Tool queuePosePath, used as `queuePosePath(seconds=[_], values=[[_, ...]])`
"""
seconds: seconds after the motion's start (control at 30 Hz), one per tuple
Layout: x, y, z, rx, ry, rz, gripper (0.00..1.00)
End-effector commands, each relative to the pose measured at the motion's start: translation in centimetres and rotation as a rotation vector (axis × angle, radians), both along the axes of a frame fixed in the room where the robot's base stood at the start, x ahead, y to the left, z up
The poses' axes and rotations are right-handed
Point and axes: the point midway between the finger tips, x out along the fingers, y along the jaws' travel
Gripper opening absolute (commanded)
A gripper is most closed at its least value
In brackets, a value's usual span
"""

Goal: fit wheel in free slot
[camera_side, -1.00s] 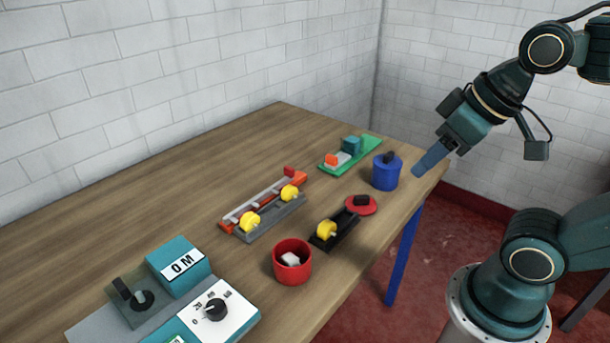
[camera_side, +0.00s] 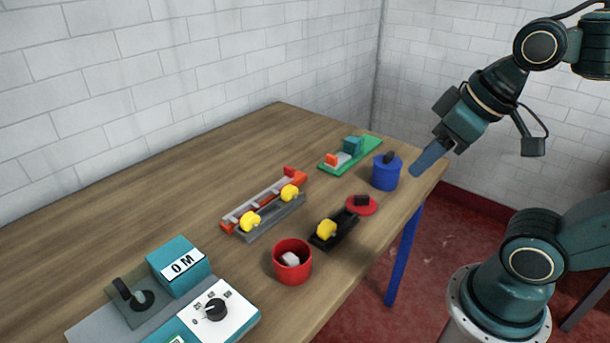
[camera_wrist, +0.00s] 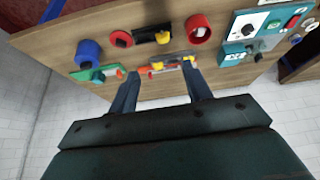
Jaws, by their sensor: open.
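A yellow wheel (camera_side: 327,229) sits in a black holder (camera_side: 342,226) near the front edge of the table. Two more yellow wheels, a nearer one (camera_side: 250,220) and a farther one (camera_side: 290,192), sit on a grey rack (camera_side: 276,217) with a gap between them. The rack stands beside an orange and grey strip (camera_side: 243,208). My gripper (camera_side: 418,170) is above the table's right end, well apart from the wheels and rack. In the wrist view my gripper (camera_wrist: 161,71) is open and empty, its fingers spread. Fine slot detail is too small to tell.
A blue pot (camera_side: 386,174), a red disc (camera_side: 361,206) with a black piece and a red cup (camera_side: 292,264) stand along the front. A green tray (camera_side: 364,152) lies at the back. A control box (camera_side: 224,318) is at front left. The left table area is clear.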

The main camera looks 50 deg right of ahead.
Motion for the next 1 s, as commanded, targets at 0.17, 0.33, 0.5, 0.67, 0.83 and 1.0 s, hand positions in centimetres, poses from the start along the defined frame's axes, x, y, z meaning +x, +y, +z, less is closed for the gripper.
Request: queuePosePath(seconds=[0.17, 0.33, 0.5, 0.67, 0.83, 1.0], values=[[1.5, 0.1, 0.0, -0.037, 0.044, 0.107, 0.49], [3.8, 0.2, -0.3, -0.082, 0.101, 0.277, 0.49], [6.4, 0.0, -1.0, -0.113, 0.152, 0.469, 0.49], [8.8, -0.4, -2.0, -0.126, 0.186, 0.651, 0.49], [11.2, -1.1, -3.4, -0.127, 0.206, 0.846, 0.49], [13.5, -2.1, -5.1, -0.114, 0.204, 1.039, 0.49]])
